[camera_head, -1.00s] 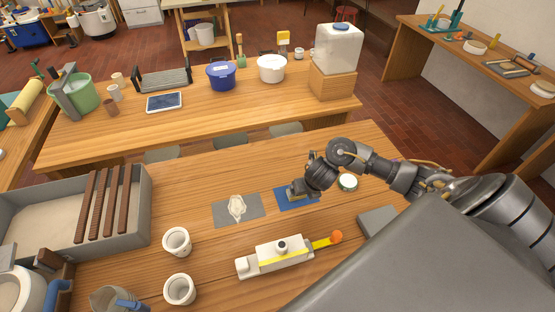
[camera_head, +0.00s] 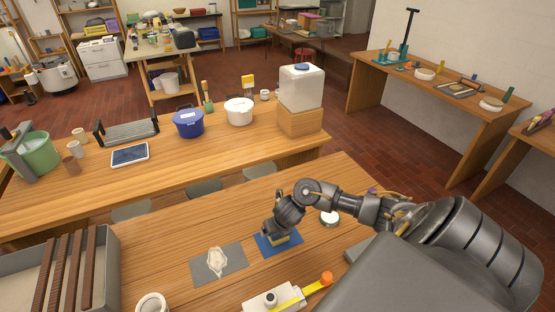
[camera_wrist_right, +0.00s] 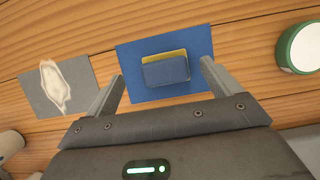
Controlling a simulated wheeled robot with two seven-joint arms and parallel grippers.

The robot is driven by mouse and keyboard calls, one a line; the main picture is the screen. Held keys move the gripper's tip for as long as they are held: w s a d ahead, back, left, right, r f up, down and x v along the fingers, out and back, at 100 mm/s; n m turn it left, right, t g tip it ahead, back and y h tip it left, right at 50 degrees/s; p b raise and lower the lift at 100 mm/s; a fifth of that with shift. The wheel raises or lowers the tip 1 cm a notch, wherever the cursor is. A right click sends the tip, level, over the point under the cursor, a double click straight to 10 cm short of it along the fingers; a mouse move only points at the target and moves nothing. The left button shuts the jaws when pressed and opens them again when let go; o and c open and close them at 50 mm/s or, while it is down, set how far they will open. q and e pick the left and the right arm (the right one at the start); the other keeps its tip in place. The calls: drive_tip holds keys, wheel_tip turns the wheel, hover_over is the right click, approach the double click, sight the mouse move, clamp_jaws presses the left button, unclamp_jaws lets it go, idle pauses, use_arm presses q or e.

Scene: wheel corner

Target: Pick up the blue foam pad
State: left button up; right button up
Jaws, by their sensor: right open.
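The blue foam pad (camera_wrist_right: 166,72) is a small block with a blue face and a yellow edge. It lies on a flat blue mat (camera_wrist_right: 195,92) in the right wrist view. In the head view the pad's yellow side (camera_head: 280,240) shows below my right gripper (camera_head: 277,230), on the blue mat (camera_head: 266,252). My right gripper (camera_wrist_right: 163,76) is open, with its two fingers apart on either side of the pad in the wrist view. No grip on the pad shows. The exact height of the fingertips above the mat is hard to tell. My left gripper is not in view.
A grey mat with a pale patch (camera_head: 218,262) lies left of the blue mat. A round green-rimmed jar (camera_head: 329,218) stands to the right. A white block with a yellow strip (camera_head: 290,297) lies nearer. A grey tray with brown slats (camera_head: 108,270) is at left.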

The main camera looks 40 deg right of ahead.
drive_tip(key=shift+s+d+f, duration=0.1)
drive_tip(key=shift+s+f, duration=0.05)
drive_tip(key=shift+f, duration=0.15)
drive_tip(key=x, duration=0.3)
drive_tip(key=shift+d+f, duration=0.15)
drive_tip(key=shift+f, duration=0.2)
drive_tip(key=shift+w+d+f+b, duration=0.1)
drive_tip(key=shift+w+f+b, duration=0.15)
drive_tip(key=shift+f+b, duration=0.1)
drive_tip(key=shift+s, duration=0.1)
drive_tip(key=shift+c, duration=1)
drive_tip(key=c, duration=0.9)
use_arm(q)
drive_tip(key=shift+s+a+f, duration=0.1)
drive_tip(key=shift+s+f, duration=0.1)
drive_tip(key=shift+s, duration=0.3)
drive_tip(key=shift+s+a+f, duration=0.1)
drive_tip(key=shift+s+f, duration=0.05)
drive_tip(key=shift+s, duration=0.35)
use_arm(e)
drive_tip(key=shift+o, duration=0.2)
drive_tip(key=shift+r, duration=0.1)
